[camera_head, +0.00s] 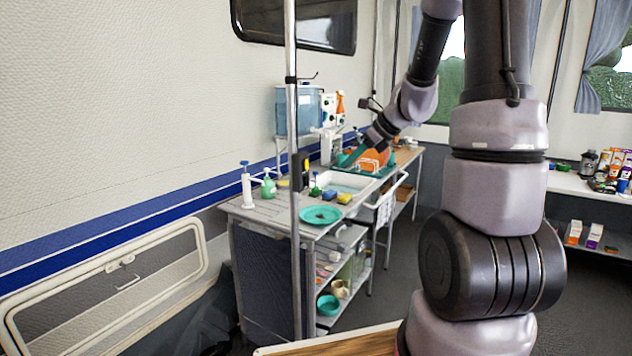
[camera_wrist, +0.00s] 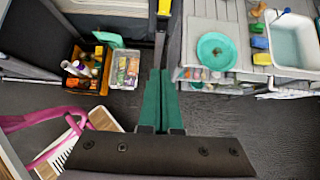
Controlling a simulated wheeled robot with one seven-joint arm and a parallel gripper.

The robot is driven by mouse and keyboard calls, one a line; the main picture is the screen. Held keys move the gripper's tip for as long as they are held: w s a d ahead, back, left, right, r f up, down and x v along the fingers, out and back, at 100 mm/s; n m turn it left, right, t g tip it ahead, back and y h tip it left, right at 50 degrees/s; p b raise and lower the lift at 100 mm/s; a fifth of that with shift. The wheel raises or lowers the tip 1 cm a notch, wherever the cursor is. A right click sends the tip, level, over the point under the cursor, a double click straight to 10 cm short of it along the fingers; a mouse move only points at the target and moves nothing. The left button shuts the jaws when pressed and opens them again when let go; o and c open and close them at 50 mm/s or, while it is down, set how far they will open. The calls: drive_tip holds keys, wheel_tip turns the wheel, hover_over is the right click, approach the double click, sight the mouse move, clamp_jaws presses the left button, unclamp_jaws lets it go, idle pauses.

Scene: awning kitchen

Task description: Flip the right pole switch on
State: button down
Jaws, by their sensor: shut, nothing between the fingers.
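A thin grey upright pole (camera_head: 292,110) stands in front of the counter in the head view. A small black and yellow box (camera_head: 301,172), which looks like the switch, is fixed on it at about counter height. In the wrist view a black and yellow part (camera_wrist: 161,35) shows at top centre, just beyond my fingertips; it looks like the same switch. Its lever position is too small to tell. My gripper (camera_wrist: 160,75) has teal fingers, shut and empty, pointing toward that part. In the head view my gripper (camera_head: 350,155) shows right of the pole, apart from it in the picture.
The counter holds a teal plate (camera_head: 321,215), a sink (camera_head: 345,183), sponges and bottles. A blue water tank (camera_head: 298,110) stands behind. Dark floor lies between.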

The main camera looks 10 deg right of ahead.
sight(308, 185)
idle(0.3)
drive_tip(key=w+a+r+x, duration=0.1)
drive_tip(key=x, duration=1.2)
drive_tip(key=shift+w+a+r, duration=0.2)
drive_tip(key=shift+a+r, duration=0.05)
drive_tip(key=shift+r, duration=0.15)
drive_tip(key=shift+w+a+f, duration=0.15)
drive_tip(key=shift+w+a, duration=0.05)
drive_tip(key=shift+a, duration=0.05)
